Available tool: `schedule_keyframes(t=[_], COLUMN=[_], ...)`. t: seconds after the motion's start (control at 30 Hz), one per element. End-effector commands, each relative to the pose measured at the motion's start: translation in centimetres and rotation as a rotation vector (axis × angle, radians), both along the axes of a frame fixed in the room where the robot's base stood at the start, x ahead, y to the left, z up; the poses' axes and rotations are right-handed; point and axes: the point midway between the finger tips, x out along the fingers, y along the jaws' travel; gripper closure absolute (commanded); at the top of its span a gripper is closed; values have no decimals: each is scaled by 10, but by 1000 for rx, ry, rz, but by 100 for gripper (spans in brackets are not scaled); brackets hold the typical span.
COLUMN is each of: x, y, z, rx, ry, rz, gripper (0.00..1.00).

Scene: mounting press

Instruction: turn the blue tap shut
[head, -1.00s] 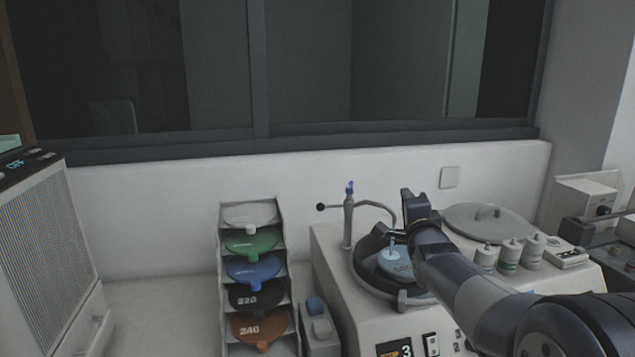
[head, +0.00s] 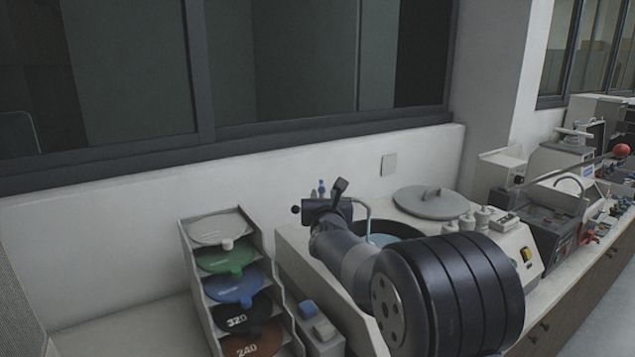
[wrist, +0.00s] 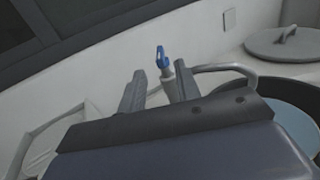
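The blue tap (head: 321,187) tops an upright grey post behind the polishing bowl in the head view. In the wrist view its small blue handle (wrist: 162,57) stands upright, just beyond the fingertips and between them in the picture. The curved spout (wrist: 225,68) runs to the right over the bowl. My gripper (wrist: 159,73) is open and empty, its two fingers apart on either side of the post in view. In the head view my gripper (head: 322,197) hides most of the post. I cannot tell whether a finger touches it.
The bowl (wrist: 265,92) with a pale blue disc is right of the tap. A round grey lid (head: 432,203) and several small bottles stand farther right. A rack (head: 190,268) of coloured discs is at left. The wall and window are close behind.

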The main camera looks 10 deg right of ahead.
Motion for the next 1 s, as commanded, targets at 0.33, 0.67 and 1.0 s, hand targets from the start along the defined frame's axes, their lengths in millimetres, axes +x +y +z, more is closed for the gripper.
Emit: schedule_keyframes(t=[0.33, 0.67, 1.0], x=[53, 82, 85], y=[-6, -9, -10], z=[3, 1, 0], rx=[-4, -3, -3], ry=[2, 1, 0], rz=[0, 1, 1], gripper=[68, 68, 68])
